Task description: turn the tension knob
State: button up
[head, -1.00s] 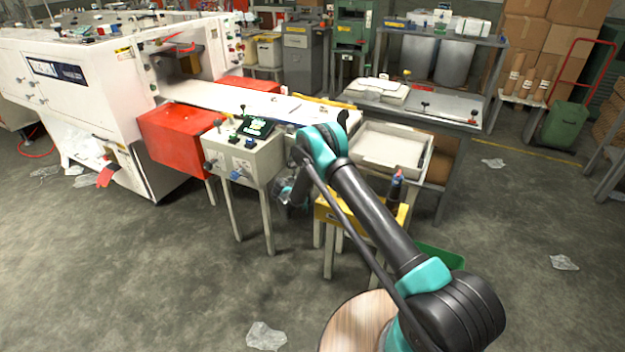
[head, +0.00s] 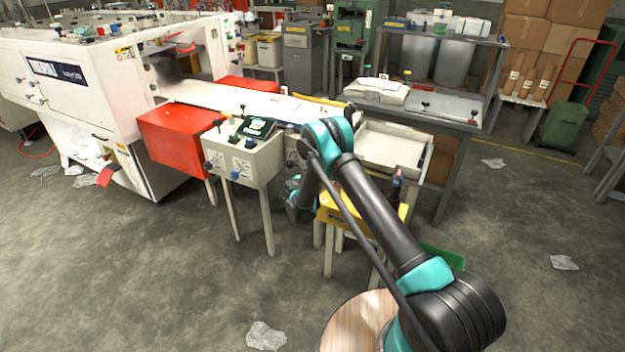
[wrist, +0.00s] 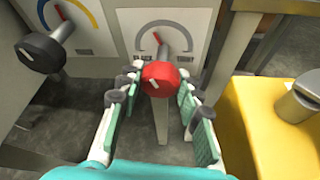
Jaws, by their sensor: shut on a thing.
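A red knob (wrist: 160,78) with a white mark stands out from a pale panel (wrist: 185,15) in the wrist view. Above it is a dial with a grey arc and a red needle (wrist: 158,39) tilted to the upper left. My gripper (wrist: 155,84) has its fingers on both sides of the red knob and is shut on it. A black knob (wrist: 42,50) with a white mark sits to the left, under a blue and yellow dial. In the head view my gripper (head: 294,194) is low beside my forearm, and the red knob is hidden.
A yellow-topped stand (head: 332,210) is close to the right of my gripper; its yellow surface (wrist: 265,120) fills the right of the wrist view. A control box (head: 262,163) on legs stands to the left. The floor in front is open, with crumpled plastic (head: 266,336).

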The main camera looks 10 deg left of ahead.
jog(key=m+y, duration=0.1)
jog(key=m, duration=0.1)
jog(key=shift+m+t, duration=0.3)
jog(key=shift+t, duration=0.1)
jog(key=shift+m+t+y, duration=0.6)
jog(key=shift+m+y, duration=0.2)
jog(key=shift+m, duration=0.5)
jog(key=o, duration=1.2)
jog(key=shift+c, duration=0.2)
notch_tip(320, 180, up, 10)
